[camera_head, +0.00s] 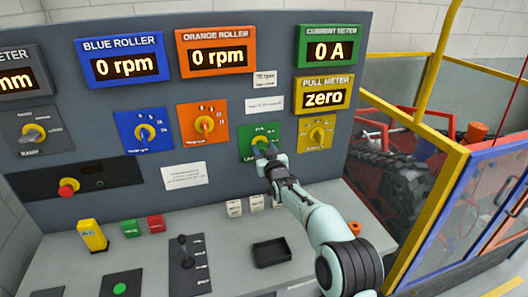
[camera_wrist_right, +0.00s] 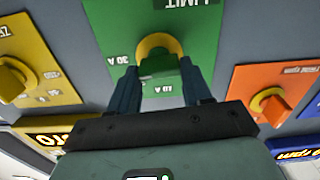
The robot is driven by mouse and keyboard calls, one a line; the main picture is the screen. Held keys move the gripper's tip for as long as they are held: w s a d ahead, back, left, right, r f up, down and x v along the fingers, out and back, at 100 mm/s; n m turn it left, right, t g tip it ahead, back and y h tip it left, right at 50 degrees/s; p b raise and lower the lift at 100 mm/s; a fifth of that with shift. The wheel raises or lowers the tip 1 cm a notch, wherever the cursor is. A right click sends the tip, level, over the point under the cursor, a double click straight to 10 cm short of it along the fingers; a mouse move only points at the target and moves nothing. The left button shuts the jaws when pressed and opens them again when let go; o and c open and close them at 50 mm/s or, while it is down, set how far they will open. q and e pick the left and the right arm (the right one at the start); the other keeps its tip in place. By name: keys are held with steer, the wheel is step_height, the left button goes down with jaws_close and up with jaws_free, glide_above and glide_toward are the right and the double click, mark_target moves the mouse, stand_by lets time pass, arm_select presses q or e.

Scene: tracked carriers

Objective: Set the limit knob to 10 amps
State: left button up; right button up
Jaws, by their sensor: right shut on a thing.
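The limit knob (camera_head: 259,141) sits on a green panel (camera_head: 246,155) below the current meter (camera_head: 328,46), which reads 0 A. In the right wrist view the knob (camera_wrist_right: 158,45) shows a yellow rim; the green panel (camera_wrist_right: 205,40) appears upside down, with LIMIT, 30 A and 10 A marks. My right gripper (camera_head: 266,152) is at this panel, its two fingers on either side of the knob and shut on it; it also shows in the wrist view (camera_wrist_right: 157,78). The knob's pointer is hidden, so I cannot tell its setting. My left gripper is not in view.
An orange knob (camera_head: 205,124), a blue knob (camera_head: 145,133) and a yellow-panel knob (camera_head: 317,134) are nearby. A red stop button (camera_head: 68,187) is at left. The desk below carries a joystick (camera_head: 184,252) and a black tray (camera_head: 271,252). A yellow frame (camera_head: 432,200) stands at right.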

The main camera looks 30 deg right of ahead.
steer(key=n+b, duration=0.5)
steer(key=n, duration=0.2)
steer(key=shift+a+f+n, duration=0.1)
steer(key=shift+a+n, duration=0.05)
steer(key=shift+n, duration=0.15)
steer(key=n+b, duration=0.2)
steer(key=n, duration=0.2)
steer(key=shift+n, duration=0.3)
arm_select(q)
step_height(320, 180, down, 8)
steer(key=b, duration=0.1)
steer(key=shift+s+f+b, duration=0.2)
steer(key=shift+b, duration=0.2)
arm_select(e)
steer(key=n, duration=0.4)
steer(key=shift+a+n, duration=0.1)
steer(key=shift+n, duration=0.2)
steer(key=o, duration=1.1)
steer(key=shift+c, duration=0.2)
steer(key=shift+f, duration=0.1)
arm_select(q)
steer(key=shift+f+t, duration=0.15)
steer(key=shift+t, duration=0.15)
